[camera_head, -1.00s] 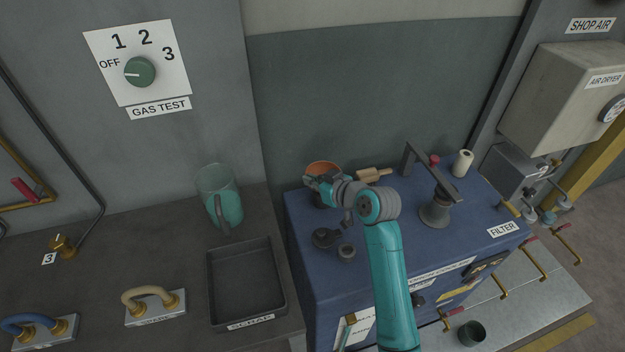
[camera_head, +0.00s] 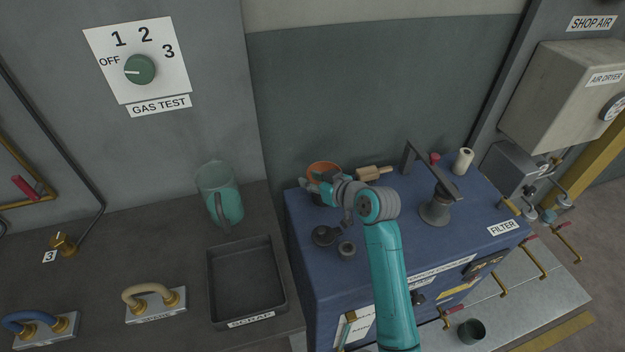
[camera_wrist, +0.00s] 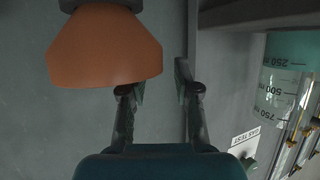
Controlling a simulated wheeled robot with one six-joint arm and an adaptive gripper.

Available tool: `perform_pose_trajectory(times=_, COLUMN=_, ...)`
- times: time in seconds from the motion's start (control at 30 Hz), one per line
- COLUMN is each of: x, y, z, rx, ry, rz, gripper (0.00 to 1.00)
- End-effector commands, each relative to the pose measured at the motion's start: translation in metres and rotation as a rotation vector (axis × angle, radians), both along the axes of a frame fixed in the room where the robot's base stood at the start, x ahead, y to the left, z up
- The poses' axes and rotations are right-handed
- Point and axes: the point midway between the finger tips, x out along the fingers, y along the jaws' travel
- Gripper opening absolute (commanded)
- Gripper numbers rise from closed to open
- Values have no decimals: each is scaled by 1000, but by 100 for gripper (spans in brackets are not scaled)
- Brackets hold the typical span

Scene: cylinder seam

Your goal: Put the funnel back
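The orange funnel (camera_head: 322,167) stands at the back left of the blue cabinet top, its wide rim up. It also shows large at the upper left of the wrist view (camera_wrist: 100,48), against a dark part at its narrow end. My gripper (camera_head: 309,185) is at the funnel's near left side in the head view. What supports the funnel is mostly hidden by my gripper.
A green jug (camera_head: 219,195) and a scrap tray (camera_head: 246,319) are on the left bench.

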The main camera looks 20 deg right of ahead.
Motion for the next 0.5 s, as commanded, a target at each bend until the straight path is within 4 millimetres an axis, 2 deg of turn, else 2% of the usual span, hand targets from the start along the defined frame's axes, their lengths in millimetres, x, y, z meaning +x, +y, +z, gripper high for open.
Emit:
perform_pose_trajectory(times=0.1, x=0, y=0, z=10, rx=0, ry=-2, rz=0, gripper=31)
perform_pose_trajectory(times=0.17, x=-8, y=-4, z=11, rx=0, ry=-1, rz=-2, gripper=31)
perform_pose_trajectory(times=0.5, x=-66, y=-30, z=40, rx=-1, ry=-2, rz=-4, gripper=31)
